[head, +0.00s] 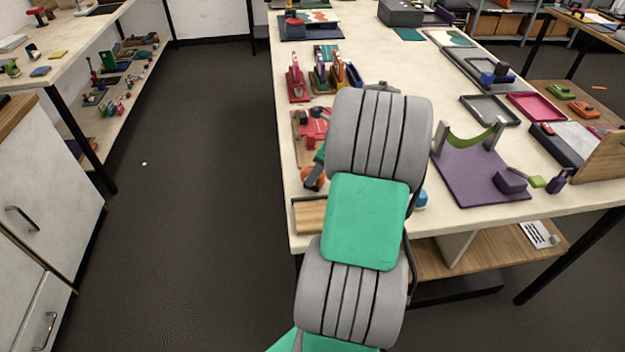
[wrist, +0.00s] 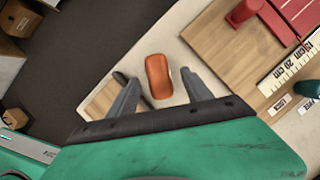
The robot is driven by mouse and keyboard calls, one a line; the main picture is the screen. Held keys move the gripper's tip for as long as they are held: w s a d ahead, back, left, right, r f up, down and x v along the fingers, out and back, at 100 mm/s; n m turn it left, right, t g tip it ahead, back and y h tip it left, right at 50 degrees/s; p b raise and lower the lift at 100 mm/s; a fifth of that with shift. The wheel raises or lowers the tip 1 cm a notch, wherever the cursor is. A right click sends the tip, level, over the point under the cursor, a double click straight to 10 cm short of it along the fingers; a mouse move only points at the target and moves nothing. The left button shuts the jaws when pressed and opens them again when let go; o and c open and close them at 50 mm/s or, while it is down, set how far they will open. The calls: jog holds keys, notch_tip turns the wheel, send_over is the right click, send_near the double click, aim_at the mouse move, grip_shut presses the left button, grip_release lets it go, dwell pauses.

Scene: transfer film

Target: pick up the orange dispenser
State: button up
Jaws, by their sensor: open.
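The orange dispenser (wrist: 158,76) shows in the wrist view as a rounded orange block seen from above on the pale tabletop. My gripper (wrist: 153,80) is open, with one dark finger on each side of the dispenser and a visible gap to each. I cannot tell its height above the table. In the head view the orange dispenser (head: 311,179) is partly visible near the table's left edge, left of my arm. My grey and green arm hides much of that area, including most of the gripper.
A wooden board with a red device (head: 314,128) lies close by; it also shows in the wrist view (wrist: 215,45) with a ruler. A small wooden block (head: 309,215) is at the front left corner. A purple stand (head: 475,170) is right of my arm. The left aisle is clear.

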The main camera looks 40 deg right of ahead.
jog(key=x, duration=0.4)
jog(key=shift+s, duration=0.1)
jog(key=shift+c, duration=0.6)
grip_shut()
